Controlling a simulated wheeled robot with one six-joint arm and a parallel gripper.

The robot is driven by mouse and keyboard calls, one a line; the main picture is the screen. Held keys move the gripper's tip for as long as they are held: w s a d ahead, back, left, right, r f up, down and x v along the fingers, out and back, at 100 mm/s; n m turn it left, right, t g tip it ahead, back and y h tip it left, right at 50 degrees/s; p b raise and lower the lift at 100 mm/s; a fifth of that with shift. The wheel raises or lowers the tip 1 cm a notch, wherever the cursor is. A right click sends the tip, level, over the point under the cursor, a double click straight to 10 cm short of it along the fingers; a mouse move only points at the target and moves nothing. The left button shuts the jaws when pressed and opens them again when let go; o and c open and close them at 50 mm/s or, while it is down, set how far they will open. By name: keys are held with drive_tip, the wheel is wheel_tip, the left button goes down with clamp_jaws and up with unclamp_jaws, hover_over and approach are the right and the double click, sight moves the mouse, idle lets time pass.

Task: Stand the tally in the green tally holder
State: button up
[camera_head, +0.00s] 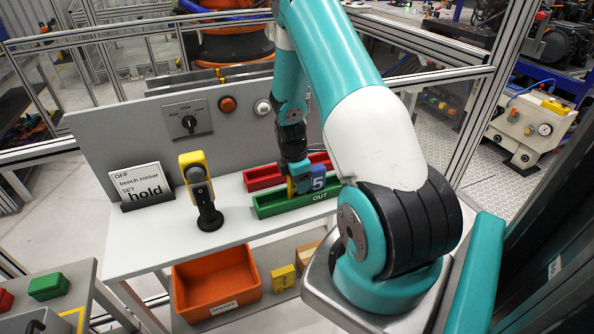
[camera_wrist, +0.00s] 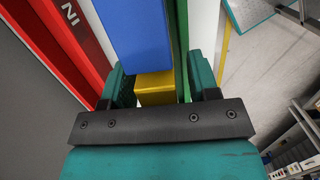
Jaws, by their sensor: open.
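The green tally holder (camera_head: 290,203), marked OUT, lies along the bench's front edge. A blue tally (camera_head: 318,183) with a white 5 stands in it, and its blue face shows in the wrist view (camera_wrist: 135,40). A yellow tally (camera_head: 291,188) is beside it to the left. My gripper (camera_head: 297,172) is down at the green holder. In the wrist view my gripper (camera_wrist: 160,85) is open, its teal fingers on either side of the yellow tally (camera_wrist: 155,86), with the holder's green wall (camera_wrist: 179,50) also between them. Contact cannot be told.
A red holder (camera_head: 262,179) lies just behind the green one; it shows at left in the wrist view (camera_wrist: 55,40). A yellow-topped black post (camera_head: 207,205) and a "hold" sign (camera_head: 140,186) stand to the left. A grey panel (camera_head: 130,130) rises behind. An orange bin (camera_head: 215,285) sits below.

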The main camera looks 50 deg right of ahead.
drive_tip(key=r+b, duration=0.1)
drive_tip(key=r, duration=0.3)
drive_tip(key=r+b, duration=0.1)
drive_tip(key=r, duration=0.2)
drive_tip(key=a+r+b, duration=0.1)
drive_tip(key=r, duration=0.3)
drive_tip(key=shift+w+a+r+b, duration=0.1)
drive_tip(key=shift+w+r+b, duration=0.2)
drive_tip(key=shift+w+r, duration=0.05)
drive_tip(key=shift+w+a+r, duration=0.15)
drive_tip(key=shift+a+r, duration=0.15)
drive_tip(key=a+r+m+t+y, duration=0.1)
drive_tip(key=a+r, duration=0.4)
drive_tip(key=a, duration=0.7)
drive_tip(key=a+r+m+t+y, duration=0.15)
drive_tip(key=a+r, duration=0.25)
drive_tip(key=a, duration=0.7)
drive_tip(key=s+a+r+m+g+y, duration=0.1)
drive_tip(key=s+a+r, duration=0.1)
drive_tip(key=s+a, duration=0.5)
drive_tip(key=s+a+r+m+y, duration=0.1)
drive_tip(key=s+a+r+y, duration=0.1)
drive_tip(key=s+a, duration=0.6)
drive_tip(key=shift+s+r+g, duration=0.25)
drive_tip(key=shift+r+g, duration=0.1)
drive_tip(key=shift+r, duration=0.3)
